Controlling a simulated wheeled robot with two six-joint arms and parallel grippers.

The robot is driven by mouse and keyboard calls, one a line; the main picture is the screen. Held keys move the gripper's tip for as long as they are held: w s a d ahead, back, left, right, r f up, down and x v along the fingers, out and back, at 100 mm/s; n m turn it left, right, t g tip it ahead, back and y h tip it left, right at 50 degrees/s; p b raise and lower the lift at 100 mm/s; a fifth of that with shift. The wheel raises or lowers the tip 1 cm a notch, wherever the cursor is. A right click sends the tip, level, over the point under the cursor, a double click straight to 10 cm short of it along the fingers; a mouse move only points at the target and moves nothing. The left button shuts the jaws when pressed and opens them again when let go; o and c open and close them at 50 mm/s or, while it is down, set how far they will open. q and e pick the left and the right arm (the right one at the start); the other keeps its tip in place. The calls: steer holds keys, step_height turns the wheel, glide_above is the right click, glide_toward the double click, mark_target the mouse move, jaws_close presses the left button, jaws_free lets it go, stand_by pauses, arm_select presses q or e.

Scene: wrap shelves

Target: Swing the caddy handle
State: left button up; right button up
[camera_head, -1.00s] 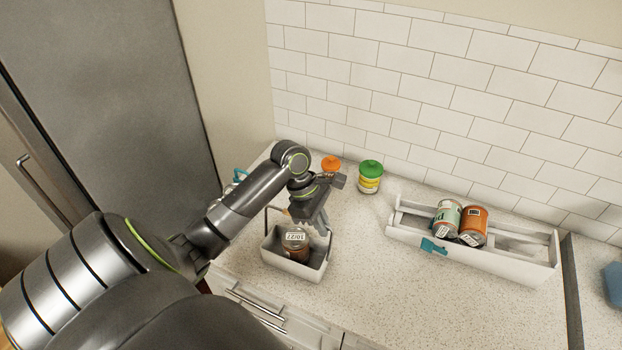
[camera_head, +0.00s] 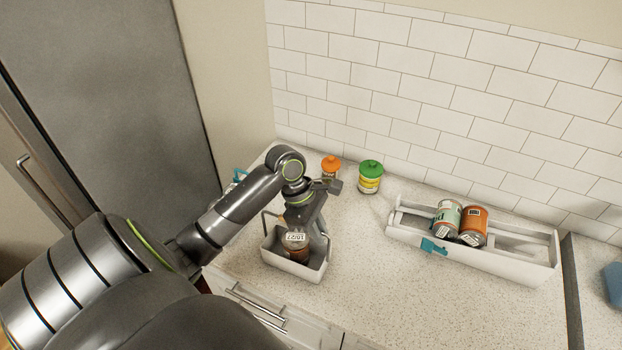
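The caddy (camera_head: 293,265) is a small white open bin near the counter's front edge. Its dark thin handle (camera_head: 264,222) shows at the left and passes behind my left gripper. A dark can (camera_head: 297,246) with a white date label sits inside the caddy. My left gripper (camera_head: 303,228) points down over the caddy, right at the handle and above the can. Its fingertips are partly hidden, so I cannot tell if it grips the handle. My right gripper is not in view.
A white rack (camera_head: 500,262) with a green-labelled can (camera_head: 447,219), an orange can (camera_head: 472,226) and a teal clip (camera_head: 433,246) stands at the right. Jars with orange (camera_head: 330,163) and green (camera_head: 371,169) lids stand behind. Counter between caddy and rack is clear.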

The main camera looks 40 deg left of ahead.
arm_select(q)
steer(key=shift+o, duration=0.6)
steer(key=shift+r, duration=3.55)
steer(key=shift+s+f, duration=0.1)
